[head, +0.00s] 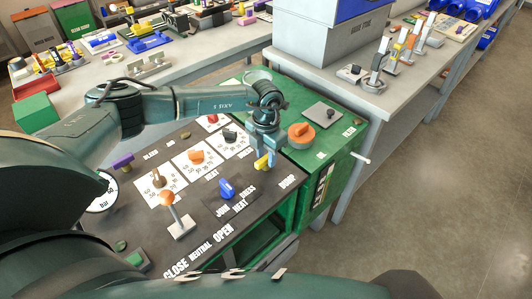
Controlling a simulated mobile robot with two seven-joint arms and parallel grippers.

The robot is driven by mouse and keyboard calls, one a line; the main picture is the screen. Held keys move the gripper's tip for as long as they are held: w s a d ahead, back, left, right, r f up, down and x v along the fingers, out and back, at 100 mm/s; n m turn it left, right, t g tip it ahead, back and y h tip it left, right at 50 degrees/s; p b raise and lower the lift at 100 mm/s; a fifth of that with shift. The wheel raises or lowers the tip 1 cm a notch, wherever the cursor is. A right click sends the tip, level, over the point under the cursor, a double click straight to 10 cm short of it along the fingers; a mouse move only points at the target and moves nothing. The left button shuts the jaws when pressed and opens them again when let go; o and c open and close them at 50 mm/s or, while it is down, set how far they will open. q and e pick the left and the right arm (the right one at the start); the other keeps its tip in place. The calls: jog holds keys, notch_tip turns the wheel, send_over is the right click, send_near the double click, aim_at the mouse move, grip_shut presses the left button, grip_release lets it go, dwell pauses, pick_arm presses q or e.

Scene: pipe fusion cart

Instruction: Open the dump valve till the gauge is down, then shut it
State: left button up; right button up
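The yellow dump valve handle (262,162) is on the dark top panel of the green cart, near the DUMP label. My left gripper (264,158) points down over it, with its fingertips at the handle. The fingers hide part of the handle, and I cannot tell whether they grip it or only stand around it. The round white pressure gauge (101,193), marked bar, is at the panel's left edge. It is partly covered by my arm, and its needle cannot be read clearly. My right gripper is out of view.
A blue knob (227,189), an orange-topped lever (174,213) and several dial knobs (196,156) stand on the panel left of the gripper. An orange round knob (301,134) is close on the right. Benches with tools stand behind; the floor at right is clear.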

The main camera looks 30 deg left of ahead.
pick_arm(q)
jog(key=c, duration=0.5)
grip_shut()
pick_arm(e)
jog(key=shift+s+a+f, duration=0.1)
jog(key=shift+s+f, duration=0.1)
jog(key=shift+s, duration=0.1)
